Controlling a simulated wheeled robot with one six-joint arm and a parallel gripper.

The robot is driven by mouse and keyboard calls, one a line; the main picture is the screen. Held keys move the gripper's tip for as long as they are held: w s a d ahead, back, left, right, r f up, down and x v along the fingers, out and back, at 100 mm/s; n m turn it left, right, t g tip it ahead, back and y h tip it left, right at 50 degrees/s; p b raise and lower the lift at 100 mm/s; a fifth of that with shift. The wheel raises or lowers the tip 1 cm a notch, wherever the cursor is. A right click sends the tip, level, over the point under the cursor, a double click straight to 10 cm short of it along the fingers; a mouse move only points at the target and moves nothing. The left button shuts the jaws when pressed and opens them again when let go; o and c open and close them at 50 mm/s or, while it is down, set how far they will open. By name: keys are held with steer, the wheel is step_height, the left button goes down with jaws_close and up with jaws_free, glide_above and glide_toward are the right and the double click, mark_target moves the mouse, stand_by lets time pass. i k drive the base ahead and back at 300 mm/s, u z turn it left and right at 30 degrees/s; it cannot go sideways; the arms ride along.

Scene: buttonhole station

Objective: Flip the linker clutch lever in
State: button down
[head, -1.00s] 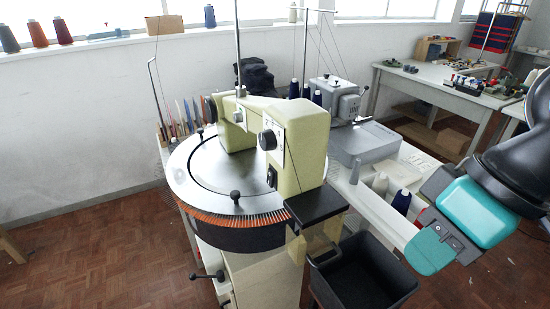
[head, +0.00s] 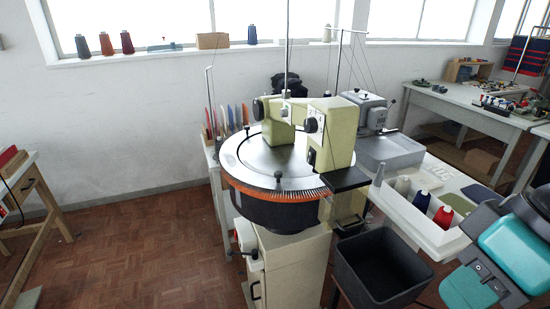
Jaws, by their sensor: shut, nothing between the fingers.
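The linker (head: 335,127) is a cream machine with a round steel dial (head: 285,158) ringed by orange and dark points, on a cream stand. A small lever with a black knob (head: 229,256) sticks out to the left on the stand, below the dial; it looks like the clutch lever, but its setting is too small to tell. A black knob (head: 278,175) also stands at the dial's front edge. My gripper (head: 470,290), teal and black, is at the lower right, shut and empty, well away from the lever. Its fingertips are not clear.
A black open bin (head: 381,267) stands right of the stand, between it and my gripper. A white side table (head: 415,213) holds yarn cones and a grey machine. A wooden table (head: 22,190) stands at the far left. The parquet floor (head: 150,250) left of the linker is clear.

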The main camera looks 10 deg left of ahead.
mark_target(254, 253)
steer(key=u, duration=0.6)
steer(key=i, duration=1)
steer(key=u, duration=0.45)
steer(key=k, duration=1.3)
steer(key=u, duration=1.1)
steer(key=i, duration=0.8)
steer(key=u, duration=0.45)
steer(key=i, duration=0.9)
steer(key=z, duration=0.2)
